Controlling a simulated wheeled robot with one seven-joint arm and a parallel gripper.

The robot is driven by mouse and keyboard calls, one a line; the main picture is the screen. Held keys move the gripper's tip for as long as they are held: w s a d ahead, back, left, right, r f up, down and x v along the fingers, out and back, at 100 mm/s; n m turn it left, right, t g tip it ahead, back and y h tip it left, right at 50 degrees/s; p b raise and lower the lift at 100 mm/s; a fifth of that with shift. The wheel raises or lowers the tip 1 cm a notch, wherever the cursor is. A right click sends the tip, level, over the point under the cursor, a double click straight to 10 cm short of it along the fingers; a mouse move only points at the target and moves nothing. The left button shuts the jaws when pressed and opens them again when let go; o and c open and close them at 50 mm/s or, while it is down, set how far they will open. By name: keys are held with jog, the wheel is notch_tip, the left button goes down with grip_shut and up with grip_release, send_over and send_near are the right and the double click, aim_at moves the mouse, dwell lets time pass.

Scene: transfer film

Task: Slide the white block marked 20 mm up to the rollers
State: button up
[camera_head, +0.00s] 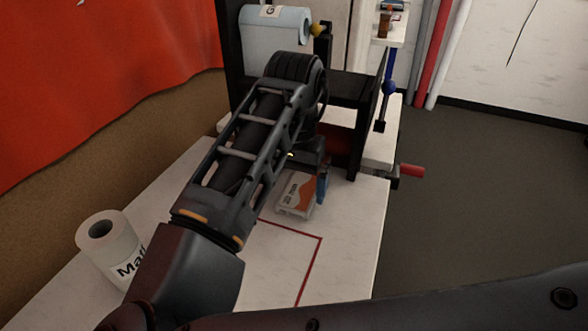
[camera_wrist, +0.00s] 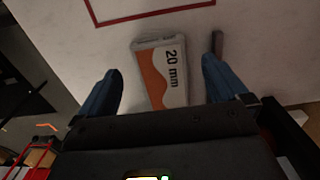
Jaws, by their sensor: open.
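The block marked 20 mm (camera_wrist: 163,72) is white and grey with an orange patch. It lies flat on the white table, and in the head view (camera_head: 297,194) it is just in front of the black machine. My gripper (camera_wrist: 160,88) is open, with its blue fingers apart on either side of the block in the wrist view. Gaps show between the block and both fingers there. In the head view only one blue finger shows, at the block's right. The rollers cannot be made out clearly; my arm covers part of the machine frame (camera_head: 352,88).
A red outline (camera_head: 318,243) marks the white table (camera_head: 345,255). A white roll (camera_head: 110,250) stands at the left. A pale blue roll (camera_head: 275,27) is mounted high on the machine. A red handle (camera_head: 411,171) sticks out at the right. A small brownish piece (camera_wrist: 217,43) lies near the block.

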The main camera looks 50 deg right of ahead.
aim_at(295, 202)
jog(key=shift+f, duration=2)
jog(key=c, duration=1.1)
jog(key=o, duration=1.1)
jog(key=shift+r, duration=0.1)
notch_tip(295, 202, up, 8)
jog(key=shift+f, duration=0.15)
jog(key=shift+s, duration=0.1)
